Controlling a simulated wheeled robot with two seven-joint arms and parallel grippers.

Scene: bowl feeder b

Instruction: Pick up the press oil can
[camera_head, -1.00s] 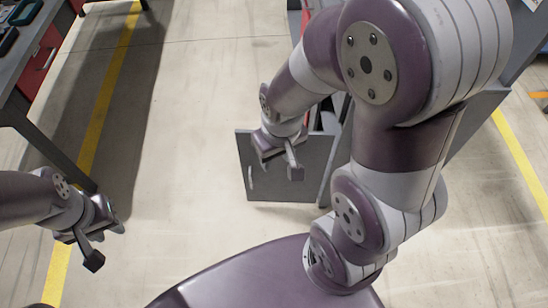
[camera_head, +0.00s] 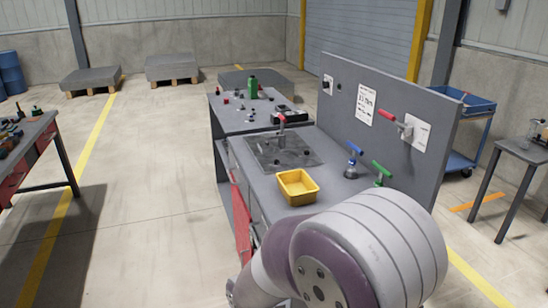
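I cannot tell for sure which thing is the press oil can. A green can-like container (camera_head: 252,87) stands upright at the back of the grey workbench. A small item with a blue handle (camera_head: 353,162) stands on the bench's right side by the upright panel. An item with a green handle (camera_head: 380,172) is just in front of it, partly hidden by my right arm. Neither gripper shows in the camera_head view; only links of my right arm fill the lower right.
A yellow bin (camera_head: 289,198) sits on the workbench in front of a dark plate (camera_head: 270,143) and a red-handled device (camera_head: 281,121). A grey upright panel (camera_head: 350,75) closes the bench's right side. A tool table (camera_head: 50,128) is at left. Open floor lies between.

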